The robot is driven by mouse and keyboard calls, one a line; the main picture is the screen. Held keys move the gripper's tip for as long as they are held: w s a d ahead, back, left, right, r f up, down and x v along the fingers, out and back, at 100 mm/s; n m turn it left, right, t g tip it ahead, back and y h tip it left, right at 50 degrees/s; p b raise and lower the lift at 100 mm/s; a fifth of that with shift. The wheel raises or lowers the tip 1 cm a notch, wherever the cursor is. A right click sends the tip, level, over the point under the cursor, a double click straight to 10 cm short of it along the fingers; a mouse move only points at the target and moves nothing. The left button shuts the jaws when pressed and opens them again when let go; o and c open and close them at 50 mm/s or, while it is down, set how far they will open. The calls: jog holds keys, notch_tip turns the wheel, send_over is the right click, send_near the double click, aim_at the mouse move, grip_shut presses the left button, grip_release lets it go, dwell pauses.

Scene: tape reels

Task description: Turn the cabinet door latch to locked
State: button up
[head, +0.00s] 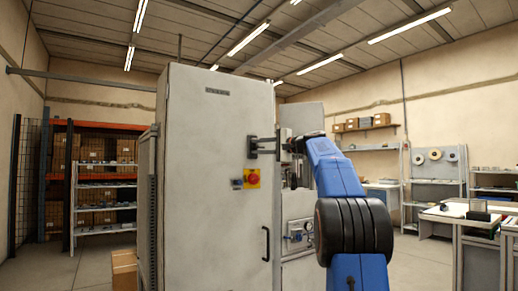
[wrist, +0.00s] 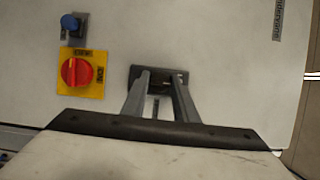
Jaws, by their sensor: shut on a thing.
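The grey cabinet door (head: 212,225) faces me in the head view and looks closed. The latch (head: 251,147) is a small dark fitting near the door's right edge. In the wrist view the latch (wrist: 136,71) shows as a dark plate with a small knob between the fingertips. My gripper (head: 260,146) reaches it from the right. In the wrist view both fingers of my gripper (wrist: 158,78) close in on the latch knob and are shut on it. The fingers hide part of the latch, so its exact turn angle is hard to tell.
A red rotary switch on a yellow plate (head: 252,178) sits just below the latch, with a blue button (wrist: 70,24) beside it. A black door handle (head: 266,244) is lower down. Shelves (head: 103,200) stand left; a workbench (head: 470,217) stands right.

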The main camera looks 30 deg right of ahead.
dwell(0.3)
jog(key=o, duration=1)
jog(key=v, duration=1.7)
jog(key=shift+s, duration=0.1)
